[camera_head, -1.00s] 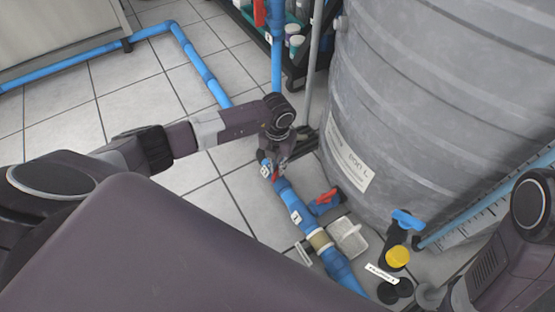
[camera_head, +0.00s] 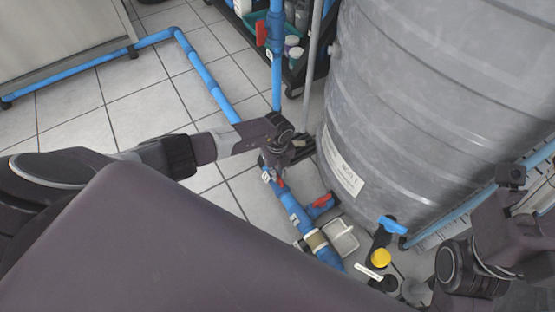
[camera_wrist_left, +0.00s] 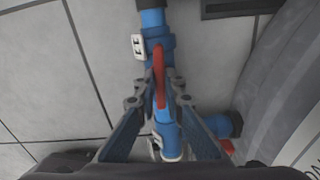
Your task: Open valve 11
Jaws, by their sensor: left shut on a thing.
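A blue pipe line (camera_head: 289,203) with valves runs along the floor beside the large grey tank. A red valve handle (camera_wrist_left: 160,78) sits on this pipe, and a white label (camera_wrist_left: 138,46) with dark marks is beside it. The handle lies roughly along the pipe in the left wrist view. My left gripper (camera_wrist_left: 163,95) is shut on the red handle, with one finger on each side. In the head view the left gripper (camera_head: 276,168) partly hides the valve. My right arm shows at the right edge, but its fingers are not visible.
The grey tank (camera_head: 430,110) stands close to the right of the pipe. Another red handle (camera_head: 322,201), a blue handle (camera_head: 392,225) and a yellow cap (camera_head: 381,258) are nearby. A dark rack (camera_head: 300,75) stands behind. The tiled floor at left is mostly clear.

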